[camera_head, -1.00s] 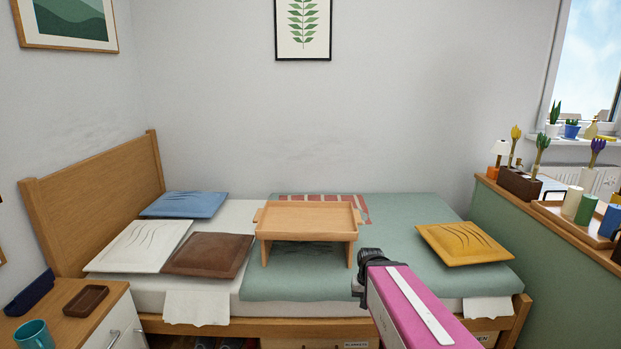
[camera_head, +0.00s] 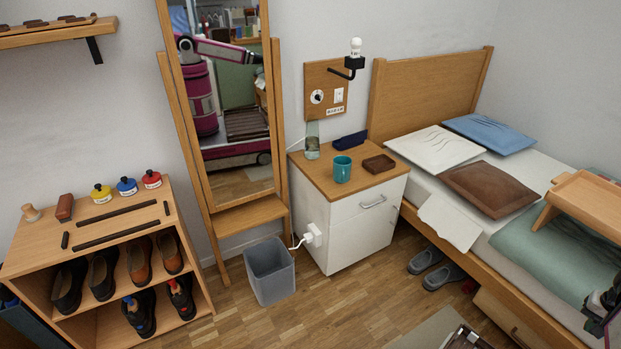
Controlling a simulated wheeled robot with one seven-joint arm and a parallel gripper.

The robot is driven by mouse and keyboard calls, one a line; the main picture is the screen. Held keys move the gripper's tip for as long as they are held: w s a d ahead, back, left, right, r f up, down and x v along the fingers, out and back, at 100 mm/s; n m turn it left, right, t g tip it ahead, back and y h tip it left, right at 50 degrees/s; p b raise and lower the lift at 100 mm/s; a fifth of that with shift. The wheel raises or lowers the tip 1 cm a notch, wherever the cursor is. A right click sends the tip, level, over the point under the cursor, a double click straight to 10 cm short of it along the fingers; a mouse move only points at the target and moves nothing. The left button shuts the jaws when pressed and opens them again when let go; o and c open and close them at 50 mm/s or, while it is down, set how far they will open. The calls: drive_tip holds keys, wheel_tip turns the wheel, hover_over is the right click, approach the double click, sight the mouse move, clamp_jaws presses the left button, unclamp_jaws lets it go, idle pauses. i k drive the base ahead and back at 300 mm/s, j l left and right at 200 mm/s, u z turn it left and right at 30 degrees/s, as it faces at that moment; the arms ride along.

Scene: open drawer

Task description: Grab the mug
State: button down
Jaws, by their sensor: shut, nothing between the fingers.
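The teal mug (camera_head: 342,169) stands upright on the wooden top of the white bedside cabinet (camera_head: 340,238), near its front left part. Its opening faces up and nothing covers it. Part of my arm shows at the right edge of the picture, over the bed and well away from the mug. I cannot make out my gripper's fingers in this view. Nothing of mine touches the mug.
A brown tray (camera_head: 379,164) lies right of the mug, with a dark blue case (camera_head: 350,140) behind. A standing mirror (camera_head: 228,110) and grey bin (camera_head: 270,272) are left of the cabinet; the bed (camera_head: 490,250) is right. Wooden floor lies in front.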

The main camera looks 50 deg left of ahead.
sight(342, 172)
drive_tip(key=u, duration=1.85)
drive_tip(key=j+u, duration=0.2)
drive_tip(key=i+l, duration=0.05)
drive_tip(key=l, duration=0.05)
